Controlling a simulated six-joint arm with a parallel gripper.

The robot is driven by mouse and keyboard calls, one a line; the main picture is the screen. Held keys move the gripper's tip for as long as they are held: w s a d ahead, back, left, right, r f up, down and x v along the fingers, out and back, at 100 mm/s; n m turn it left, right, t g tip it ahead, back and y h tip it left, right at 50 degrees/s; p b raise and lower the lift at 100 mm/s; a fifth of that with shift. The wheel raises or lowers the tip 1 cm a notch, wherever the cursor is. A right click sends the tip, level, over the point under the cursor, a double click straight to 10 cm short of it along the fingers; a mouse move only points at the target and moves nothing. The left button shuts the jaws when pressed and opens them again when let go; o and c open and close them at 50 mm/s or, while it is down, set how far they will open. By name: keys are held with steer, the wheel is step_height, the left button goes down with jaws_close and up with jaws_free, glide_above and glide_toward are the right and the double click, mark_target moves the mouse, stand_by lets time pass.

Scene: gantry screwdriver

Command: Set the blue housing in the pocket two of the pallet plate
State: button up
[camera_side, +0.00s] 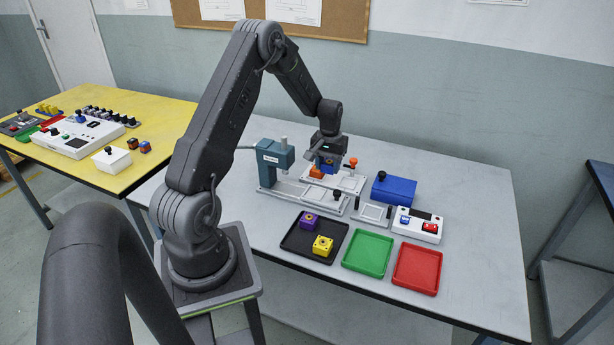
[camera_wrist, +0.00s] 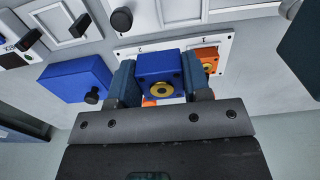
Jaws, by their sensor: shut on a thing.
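My gripper (camera_side: 327,163) is shut on the blue housing (camera_wrist: 160,68), one finger on each side, in the wrist view. The housing has a yellow ring with a dark hole on the face toward the camera. In the side view the blue housing (camera_side: 327,168) hangs over the white pallet plate (camera_side: 346,184); whether it touches the plate is unclear. An orange housing (camera_wrist: 208,58) sits in a pocket of the plate (camera_wrist: 172,46), beside the blue housing. The pocket behind the blue housing is hidden.
The teal screwdriver gantry (camera_side: 274,160) stands left of the plate. A blue box with a black knob (camera_side: 394,191) and a white button box (camera_side: 417,226) stand right. A black tray (camera_side: 330,256) with purple and yellow housings, green tray (camera_side: 367,255) and red tray (camera_side: 417,270) lie in front.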

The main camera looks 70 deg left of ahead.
glide_toward(347, 185)
steer(key=shift+f, duration=2.75)
steer(key=shift+f, duration=0.7)
stand_by(0.5)
steer(key=o, duration=1.3)
steer(key=shift+c, duration=0.2)
step_height(347, 185, up, 8)
stand_by(0.4)
